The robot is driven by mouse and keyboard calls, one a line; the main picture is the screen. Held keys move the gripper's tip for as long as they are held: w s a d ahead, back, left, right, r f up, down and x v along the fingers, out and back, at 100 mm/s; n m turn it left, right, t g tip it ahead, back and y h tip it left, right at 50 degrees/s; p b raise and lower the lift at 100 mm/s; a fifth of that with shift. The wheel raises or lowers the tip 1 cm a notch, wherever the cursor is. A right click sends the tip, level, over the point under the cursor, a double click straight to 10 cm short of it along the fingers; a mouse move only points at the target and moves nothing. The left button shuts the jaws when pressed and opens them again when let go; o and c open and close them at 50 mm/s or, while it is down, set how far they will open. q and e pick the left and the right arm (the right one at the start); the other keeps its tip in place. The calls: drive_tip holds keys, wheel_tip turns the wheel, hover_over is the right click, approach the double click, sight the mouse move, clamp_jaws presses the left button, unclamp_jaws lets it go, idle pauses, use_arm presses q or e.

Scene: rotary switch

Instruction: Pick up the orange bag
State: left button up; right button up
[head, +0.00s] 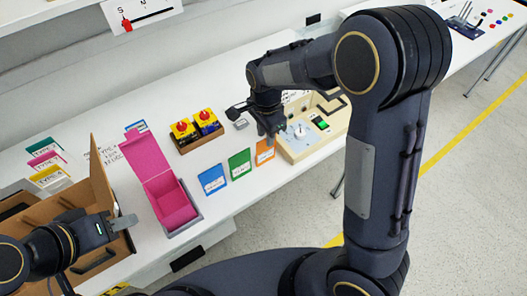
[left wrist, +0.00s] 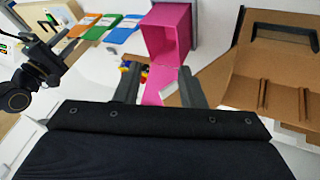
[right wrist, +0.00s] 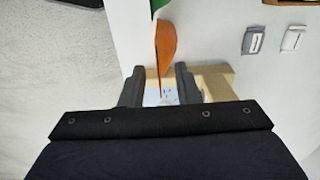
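My right gripper (head: 257,124) is above the table just behind the orange bag, open and empty. In the right wrist view the orange bag (right wrist: 165,46) shows as a narrow upright shape just beyond the gap between the open fingers (right wrist: 158,84). I cannot tell whether they touch it. My left gripper (head: 122,222) is open and empty over the cardboard box at the left. The left wrist view also shows the orange bag (left wrist: 134,20).
A pink open box (head: 176,205) stands left of the bags. A beige case with a dial (head: 314,140) is close on the right. A tray with two red-knobbed yellow switches (head: 196,130) is behind the bags. A brown cardboard box (head: 110,180) is at the left.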

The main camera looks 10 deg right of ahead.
drive_tip(key=shift+f, duration=0.35)
clamp_jaws()
